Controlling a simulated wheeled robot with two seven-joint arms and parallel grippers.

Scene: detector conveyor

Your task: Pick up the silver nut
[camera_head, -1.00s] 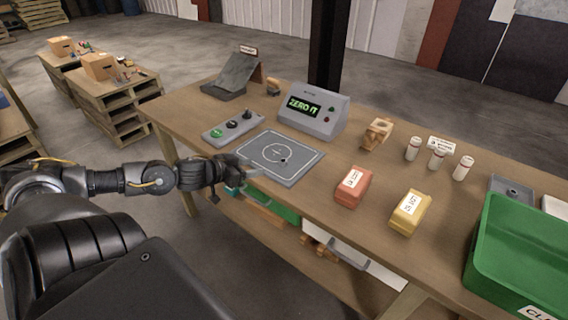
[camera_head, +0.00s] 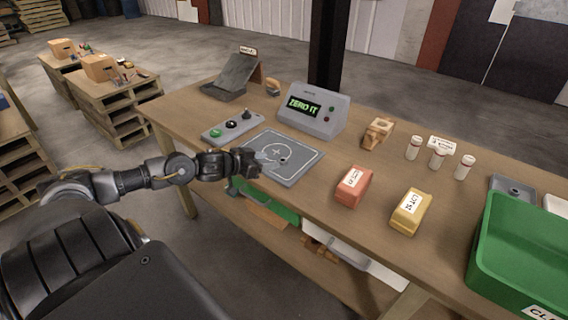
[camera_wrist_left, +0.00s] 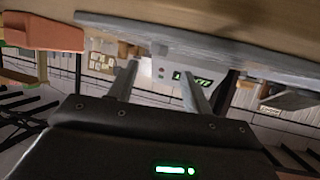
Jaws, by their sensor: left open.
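A small dark spot (camera_head: 284,159), possibly the nut, shows on the grey plate (camera_head: 292,176) with the white circle; it is too small to identify. My left gripper (camera_head: 266,156) reaches in from the left over the plate's left part, just left of that spot. In the left wrist view my left gripper (camera_wrist_left: 160,75) has its two fingers apart with nothing visible between them. The plate's edge (camera_wrist_left: 230,50) crosses the top of that view. I see no clear silver nut there. My right gripper is not in view.
To the right are a red block (camera_head: 352,188), a yellow block (camera_head: 408,213), several white cylinders (camera_head: 414,148) and a green bin (camera_head: 515,262). Bare table lies between them.

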